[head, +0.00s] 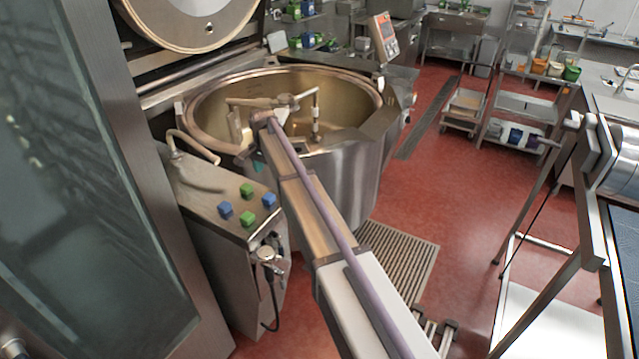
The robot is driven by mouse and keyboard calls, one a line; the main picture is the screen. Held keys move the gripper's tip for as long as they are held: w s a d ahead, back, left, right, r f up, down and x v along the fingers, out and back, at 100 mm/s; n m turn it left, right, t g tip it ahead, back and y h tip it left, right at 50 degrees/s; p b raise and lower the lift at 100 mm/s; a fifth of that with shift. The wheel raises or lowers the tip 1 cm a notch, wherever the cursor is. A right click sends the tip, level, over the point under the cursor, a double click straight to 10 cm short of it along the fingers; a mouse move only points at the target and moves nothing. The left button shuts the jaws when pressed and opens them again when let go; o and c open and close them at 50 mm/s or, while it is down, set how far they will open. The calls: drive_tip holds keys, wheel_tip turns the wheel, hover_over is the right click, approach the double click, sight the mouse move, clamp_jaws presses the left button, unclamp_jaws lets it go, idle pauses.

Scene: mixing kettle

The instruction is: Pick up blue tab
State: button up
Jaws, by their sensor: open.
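Two blue tabs sit on the sloping steel console at the left of the kettle. One blue tab (225,210) is at the left and the other blue tab (268,200) is at the right. A green tab (246,190) lies behind them and another green tab (246,218) in front. My gripper (258,166) is open above the back of the console, beside the kettle wall. It is apart from the tabs, and my arm hides much of it. No tab shows in it.
The open mixing kettle (360,160) stands behind the console (205,190). A bent pipe (190,142) rises from the console's back. A hand shower (270,256) hangs on its front. A tall steel cabinet (90,200) is close at the left.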

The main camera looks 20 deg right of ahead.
sight(268, 196)
drive_tip(key=f+b, duration=0.2)
drive_tip(key=a+f+b, duration=0.1)
drive_tip(key=f+b, duration=0.2)
drive_tip(key=b, duration=0.1)
drive_tip(key=shift+s+a+f, duration=0.4)
drive_tip(key=shift+r, duration=0.15)
drive_tip(key=f+b, duration=0.5)
drive_tip(key=shift+d+f, duration=0.25)
drive_tip(key=shift+d, duration=0.05)
drive_tip(key=shift+r, duration=0.25)
drive_tip(key=c, duration=1)
